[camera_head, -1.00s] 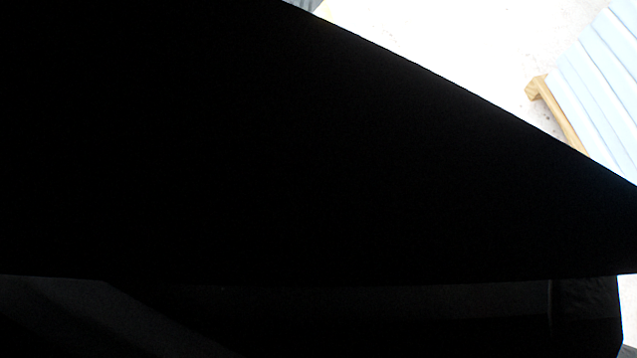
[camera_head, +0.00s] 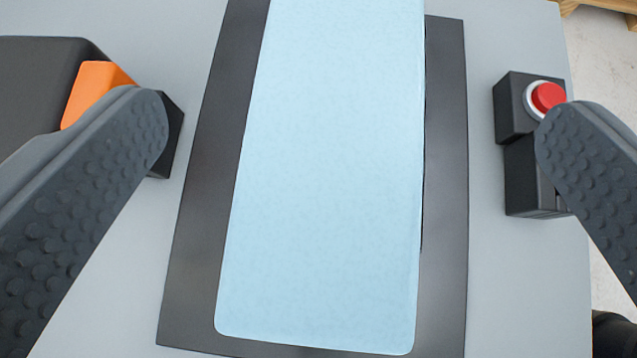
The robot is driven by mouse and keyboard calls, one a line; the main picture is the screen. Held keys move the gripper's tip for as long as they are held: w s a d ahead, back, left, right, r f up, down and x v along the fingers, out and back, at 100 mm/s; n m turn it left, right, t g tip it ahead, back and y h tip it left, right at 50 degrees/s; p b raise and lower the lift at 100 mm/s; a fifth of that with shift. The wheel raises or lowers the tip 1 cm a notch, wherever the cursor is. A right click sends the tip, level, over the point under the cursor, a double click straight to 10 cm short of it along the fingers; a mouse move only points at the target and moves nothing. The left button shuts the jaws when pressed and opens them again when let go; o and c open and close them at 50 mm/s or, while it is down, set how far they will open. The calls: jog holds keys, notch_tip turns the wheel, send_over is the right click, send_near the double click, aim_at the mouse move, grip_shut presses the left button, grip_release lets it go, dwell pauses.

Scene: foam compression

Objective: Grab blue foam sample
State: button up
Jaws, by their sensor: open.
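The blue foam sample (camera_head: 325,180) is a long pale blue block with rounded corners. It lies on a dark grey plate (camera_head: 447,200) in the middle of the view, and its far end runs out of the top of the picture. My gripper (camera_head: 350,125) is open, with one textured dark finger at the left and one at the right. The foam lies between the two fingers in the picture, with a wide gap on each side. Neither finger appears to touch it. How high the fingers are above the foam I cannot tell.
A light grey table (camera_head: 520,270) bears the plate. A black box with a red button (camera_head: 548,96) stands at the right, partly behind the right finger. A dark box (camera_head: 40,85) and an orange part (camera_head: 95,88) are at the left. A wooden piece (camera_head: 605,10) is at the top right.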

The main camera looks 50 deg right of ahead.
aim_at(336, 148)
jog(key=shift+m+h, duration=0.4)
jog(key=shift+h, duration=0.3)
jog(key=f, duration=0.1)
jog(key=s+a+f, duration=0.1)
jog(key=a+f, duration=0.1)
jog(key=f, duration=0.1)
jog(key=shift+s, duration=0.3)
jog(key=shift+f, duration=0.15)
jog(key=shift+w+p+x, duration=0.15)
jog(key=shift+p+x, duration=0.1)
jog(key=shift+x, duration=1.55)
jog(key=shift+w+p+x, duration=0.2)
jog(key=shift+p+x, duration=0.05)
jog(key=shift+x, duration=1.55)
jog(key=shift+a, duration=0.1)
jog(key=c, duration=0.9)
